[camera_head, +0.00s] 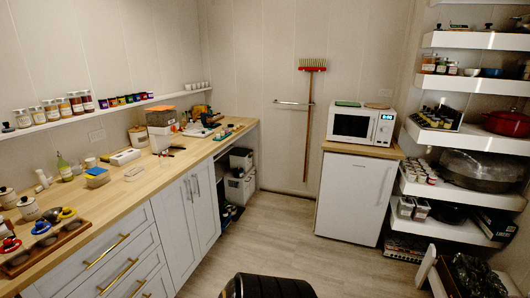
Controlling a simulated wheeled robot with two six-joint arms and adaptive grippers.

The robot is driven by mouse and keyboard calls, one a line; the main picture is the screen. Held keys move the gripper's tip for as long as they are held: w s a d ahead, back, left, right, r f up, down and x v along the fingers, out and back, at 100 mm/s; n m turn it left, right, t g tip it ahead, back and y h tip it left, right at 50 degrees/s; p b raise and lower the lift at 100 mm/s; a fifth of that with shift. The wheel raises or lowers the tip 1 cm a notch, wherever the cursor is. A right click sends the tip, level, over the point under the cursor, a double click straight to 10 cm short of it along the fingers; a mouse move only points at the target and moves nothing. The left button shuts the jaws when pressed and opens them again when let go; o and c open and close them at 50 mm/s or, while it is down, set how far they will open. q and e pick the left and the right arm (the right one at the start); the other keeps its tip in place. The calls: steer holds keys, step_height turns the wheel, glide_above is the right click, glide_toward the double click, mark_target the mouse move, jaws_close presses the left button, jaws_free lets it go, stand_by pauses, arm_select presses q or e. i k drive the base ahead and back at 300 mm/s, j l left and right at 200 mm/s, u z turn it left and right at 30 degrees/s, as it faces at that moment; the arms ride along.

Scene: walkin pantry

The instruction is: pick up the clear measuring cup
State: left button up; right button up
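I cannot make out the clear measuring cup for certain in the head view; small items on the counter are hard to tell apart at this distance. The long wooden counter (135,178) runs along the left wall and carries many small things. A clear-sided container with an orange top (161,117) stands towards its far part. Neither my left nor my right gripper is in view.
A microwave (361,125) sits on a white fridge (352,195) at the back. White shelves (475,139) with pots and jars line the right wall. A broom (309,120) hangs between. The middle floor (275,230) is clear; a dark rounded object (268,287) shows at the bottom edge.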

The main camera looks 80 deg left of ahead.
mark_target(162, 154)
steer(key=u, duration=3.65)
steer(key=i+u, duration=0.1)
steer(key=u, duration=0.25)
steer(key=i+l+u, duration=0.1)
steer(key=u, duration=0.25)
steer(key=i+l+u, duration=0.2)
steer(key=i+l, duration=0.2)
steer(key=l, duration=0.25)
steer(key=i+l+u, duration=0.1)
steer(key=l, duration=0.25)
steer(key=i+l+u, duration=0.1)
steer(key=i+l, duration=0.2)
steer(key=i+l+u, duration=0.1)
steer(key=l, duration=0.3)
steer(key=i+l+u, duration=0.15)
steer(key=l, duration=0.25)
steer(key=i+l+u, duration=0.1)
steer(key=l, duration=0.3)
steer(key=i, duration=0.1)
